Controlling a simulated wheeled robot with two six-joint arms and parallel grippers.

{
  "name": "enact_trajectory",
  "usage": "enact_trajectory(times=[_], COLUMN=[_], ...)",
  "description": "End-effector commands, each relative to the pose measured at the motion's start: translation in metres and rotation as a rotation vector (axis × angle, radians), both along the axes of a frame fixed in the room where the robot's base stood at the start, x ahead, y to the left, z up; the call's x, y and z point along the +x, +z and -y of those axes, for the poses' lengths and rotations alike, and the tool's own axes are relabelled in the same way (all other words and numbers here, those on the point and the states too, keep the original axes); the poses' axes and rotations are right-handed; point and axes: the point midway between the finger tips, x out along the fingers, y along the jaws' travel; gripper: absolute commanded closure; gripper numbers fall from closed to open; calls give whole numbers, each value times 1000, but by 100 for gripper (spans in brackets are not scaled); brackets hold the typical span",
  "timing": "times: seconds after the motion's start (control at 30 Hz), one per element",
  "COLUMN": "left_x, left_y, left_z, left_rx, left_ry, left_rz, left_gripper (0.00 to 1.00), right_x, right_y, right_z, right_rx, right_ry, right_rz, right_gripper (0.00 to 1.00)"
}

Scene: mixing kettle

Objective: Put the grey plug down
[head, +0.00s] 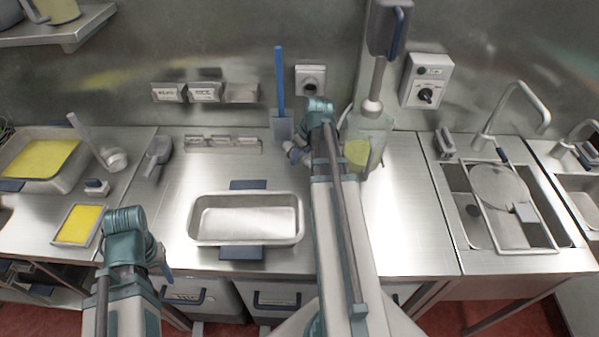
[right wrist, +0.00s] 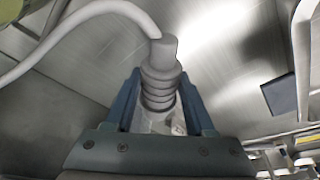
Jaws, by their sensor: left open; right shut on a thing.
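The grey plug (right wrist: 160,78) shows in the right wrist view, with a pale grey cable curving off from its end to the left. The blue fingers of my right gripper (right wrist: 160,104) are shut around its ribbed body. In the head view my right gripper (head: 294,151) is over the back of the middle worktop, below the wall socket (head: 310,80); the plug is too small to make out clearly there. I cannot tell whether the plug touches anything. My left gripper (head: 160,262) is open and empty at the worktop's front left, near the small yellow tray (head: 59,242).
An empty steel tray (head: 203,238) stands mid-worktop. A blue-handled scraper (head: 280,88) stands upright at the back, close to my right gripper. The mixer (head: 374,85) is right of my right arm. A sink (head: 458,180) lies at right.

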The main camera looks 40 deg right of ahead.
Motion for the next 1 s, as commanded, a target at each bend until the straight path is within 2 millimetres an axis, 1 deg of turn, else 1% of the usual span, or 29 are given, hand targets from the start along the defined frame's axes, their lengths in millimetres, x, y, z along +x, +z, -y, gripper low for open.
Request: enact_trajectory(times=[0.03, 0.17, 0.27, 0.53, 0.6, 0.83, 0.97, 1.0], left_x=[0, 0, 0, 0, 0, 0, 0, 0], left_y=[-5, -3, -9, -40, -42, -39, -44, -44], left_z=[0, 0, 0, 0, 0, 0, 0, 0], left_rx=[0, 0, 0, 0, 0, 0, 0, 0], left_ry=[0, 0, 0, 0, 0, 0, 0, 0], left_rz=[0, 0, 0, 0, 0, 0, 0, 0], left_gripper=[50, 50, 50, 50, 50, 50, 50, 50], right_x=[0, 0, 0, 0, 0, 0, 0, 0], right_y=[-5, -3, -9, -40, -42, -40, -43, -44], right_z=[0, 0, 0, 0, 0, 0, 0, 0], right_rx=[0, 0, 0, 0, 0, 0, 0, 0], right_ry=[0, 0, 0, 0, 0, 0, 0, 0], right_rz=[0, 0, 0, 0, 0, 0, 0, 0], right_gripper=[100, 100, 100, 100, 100, 100, 100, 44])
